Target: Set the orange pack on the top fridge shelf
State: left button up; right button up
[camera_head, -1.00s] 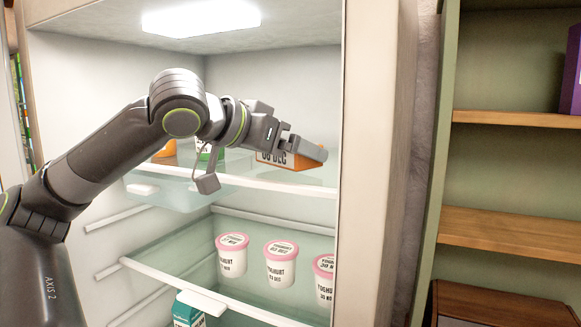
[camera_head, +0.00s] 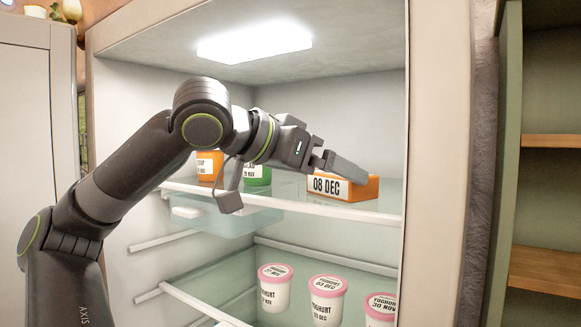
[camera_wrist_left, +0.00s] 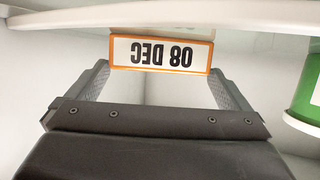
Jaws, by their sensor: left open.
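The orange pack (camera_head: 345,187), with a white "08 DEC" label, sits on the top fridge shelf (camera_head: 300,207) close to its front edge. My left gripper (camera_head: 350,168) is open at the pack, one finger crossing in front of its top in the head view. The pack's far side is hidden. My right gripper is in neither view.
An orange tub (camera_head: 208,166) and a green tub (camera_head: 257,176) stand left of the pack on the same shelf, partly behind my arm. Several yoghurt tubs (camera_head: 327,302) stand on the shelf below. The fridge's right wall (camera_head: 436,150) is near the pack.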

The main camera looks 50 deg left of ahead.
pick_arm(q)
jog(key=b+v, duration=0.1)
jog(key=v, duration=0.7)
dwell(0.4)
